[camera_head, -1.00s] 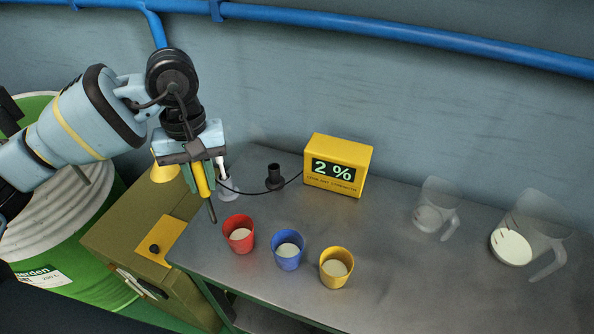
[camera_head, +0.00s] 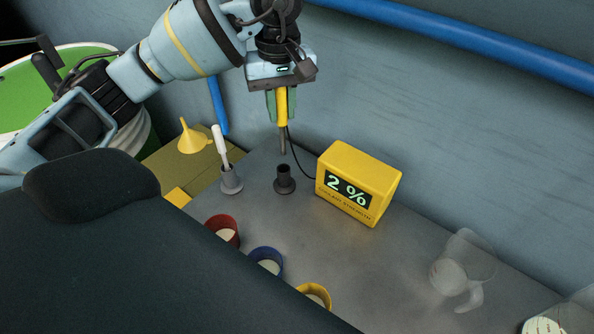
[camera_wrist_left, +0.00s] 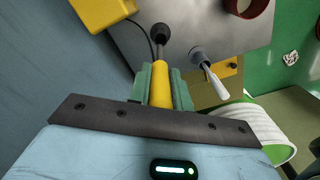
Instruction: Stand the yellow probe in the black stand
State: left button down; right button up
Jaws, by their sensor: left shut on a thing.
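My left gripper (camera_head: 281,104) is shut on the yellow probe (camera_head: 282,112) and holds it nearly upright, its thin grey rod pointing down. The black stand (camera_head: 285,182) is on the metal table just below the rod tip, with a small gap between them in the head view. In the left wrist view the probe (camera_wrist_left: 160,87) lies between the green fingers of my left gripper (camera_wrist_left: 162,82). There its rod lines up with the black stand (camera_wrist_left: 161,33); whether the tip touches is unclear. My right gripper is not in view.
The yellow display (camera_head: 358,184) reads 2 %, with a cable running to the probe. A grey holder (camera_head: 231,181) with a white-handled tool stands left of the black stand. Red (camera_head: 222,229), blue (camera_head: 267,261) and yellow (camera_head: 315,294) cups stand in front. A clear jug (camera_head: 463,270) is at right.

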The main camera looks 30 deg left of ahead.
aim_at(282, 146)
pick_arm(q)
jog(key=shift+s+f, duration=0.15)
jog(key=shift+f, duration=4.9)
jog(key=shift+f, duration=0.15)
jog(key=c, duration=1.3)
grip_release()
notch_tip(282, 146, up, 12)
jog(key=shift+r, duration=0.25)
